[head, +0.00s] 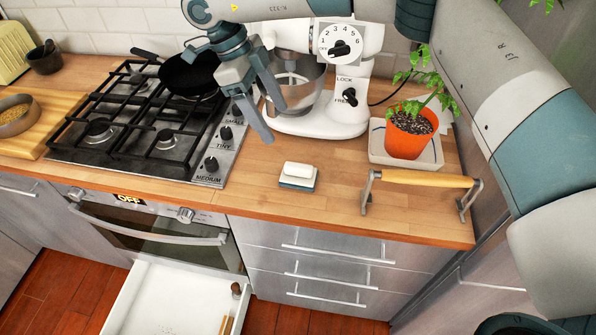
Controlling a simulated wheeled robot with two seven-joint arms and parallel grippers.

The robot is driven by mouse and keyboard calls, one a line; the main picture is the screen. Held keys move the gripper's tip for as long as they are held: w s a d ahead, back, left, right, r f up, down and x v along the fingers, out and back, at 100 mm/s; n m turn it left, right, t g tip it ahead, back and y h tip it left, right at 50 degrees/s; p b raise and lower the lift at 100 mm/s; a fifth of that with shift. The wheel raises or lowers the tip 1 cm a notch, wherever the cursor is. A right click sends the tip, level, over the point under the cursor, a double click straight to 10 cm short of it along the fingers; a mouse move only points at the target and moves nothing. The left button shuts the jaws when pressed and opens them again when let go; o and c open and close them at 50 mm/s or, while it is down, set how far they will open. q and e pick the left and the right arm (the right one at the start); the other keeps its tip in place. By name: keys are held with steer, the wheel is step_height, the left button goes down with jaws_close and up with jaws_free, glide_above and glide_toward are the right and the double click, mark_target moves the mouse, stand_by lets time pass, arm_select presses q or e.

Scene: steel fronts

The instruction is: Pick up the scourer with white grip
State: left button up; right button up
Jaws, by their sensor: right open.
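The scourer with white grip (298,175) lies on the wooden counter in the middle of the head view. Its grip is white on top and its pad below is blue-grey. My right gripper (272,120) is open and empty, with its fingers pointing down. In the picture it is up and to the left of the scourer, in front of the mixer bowl, and apart from the scourer. My left gripper is not in view.
A white stand mixer (318,120) stands behind the scourer. A gas hob (150,125) with a black pan (190,75) is at left. An orange plant pot (408,138) on a tray and a wooden-handled holder (420,180) are at right. A drawer (165,295) is open below.

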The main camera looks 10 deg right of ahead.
steer(key=p, duration=0.6)
glide_above(298, 166)
steer(key=a, duration=0.1)
steer(key=f, duration=1)
steer(key=shift+w+a+f, duration=0.15)
steer(key=shift+w+f, duration=0.05)
steer(key=shift+w, duration=0.05)
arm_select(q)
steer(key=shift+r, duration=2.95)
arm_select(e)
steer(key=shift+s+f, duration=0.1)
steer(key=shift+f, duration=0.45)
steer(key=shift+d+f+p, duration=0.3)
steer(key=shift+f+p, duration=0.15)
steer(key=shift+p, duration=0.3)
steer(key=p+x, duration=0.2)
steer(key=x, duration=0.1)
steer(key=shift+a+f, duration=0.1)
steer(key=shift+f, duration=0.2)
steer(key=shift+f+p, duration=0.3)
steer(key=shift+f, duration=0.05)
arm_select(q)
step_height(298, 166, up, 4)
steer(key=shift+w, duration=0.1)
